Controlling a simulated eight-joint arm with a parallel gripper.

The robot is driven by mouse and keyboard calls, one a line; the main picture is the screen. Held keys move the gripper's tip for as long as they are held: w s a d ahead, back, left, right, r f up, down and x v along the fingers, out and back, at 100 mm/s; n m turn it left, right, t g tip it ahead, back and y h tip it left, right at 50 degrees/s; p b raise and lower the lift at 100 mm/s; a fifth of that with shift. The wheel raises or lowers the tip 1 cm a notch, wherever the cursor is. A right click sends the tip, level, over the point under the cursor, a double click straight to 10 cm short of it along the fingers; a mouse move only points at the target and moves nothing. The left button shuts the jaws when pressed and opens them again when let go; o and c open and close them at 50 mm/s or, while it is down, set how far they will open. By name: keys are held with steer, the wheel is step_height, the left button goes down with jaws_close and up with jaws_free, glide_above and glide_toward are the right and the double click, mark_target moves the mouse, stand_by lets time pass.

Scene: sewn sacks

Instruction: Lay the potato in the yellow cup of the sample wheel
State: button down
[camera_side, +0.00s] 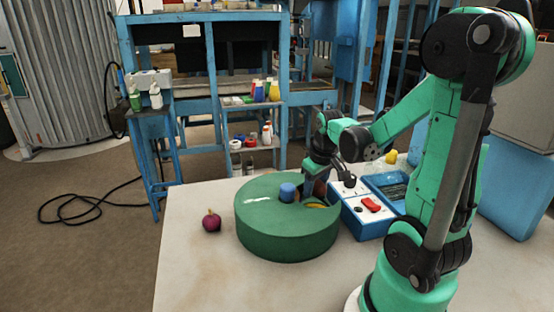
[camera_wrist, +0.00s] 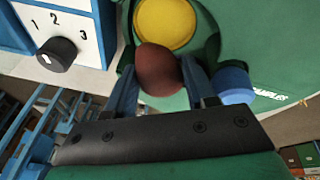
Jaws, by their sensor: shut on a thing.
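The sample wheel is a round green drum (camera_side: 285,240) on the table, with a cut-out in its cover towards the right and a blue knob (camera_side: 287,192) on top. The yellow cup (camera_wrist: 166,22) shows in that cut-out in the wrist view, and a sliver of it (camera_side: 315,206) shows in the side view. My gripper (camera_wrist: 161,72) is shut on the reddish-brown potato (camera_wrist: 164,66), one finger on each side. The potato is at the opening, just short of the cup's centre in the wrist view, and the cup looks empty. The potato's height above the cup is hard to tell.
A white and blue control box (camera_side: 352,210) with a numbered black dial (camera_wrist: 56,54) and a red switch (camera_side: 371,204) stands close right of the wheel. A blue tray (camera_side: 374,181) is behind it. A purple onion-like thing (camera_side: 211,222) lies left. The table's front left is clear.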

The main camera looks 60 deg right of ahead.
mark_target(315, 202)
steer(key=shift+f, duration=2.65)
steer(key=shift+f, duration=0.1)
steer(key=c, duration=0.6)
jaws_free()
steer(key=shift+o, duration=0.2)
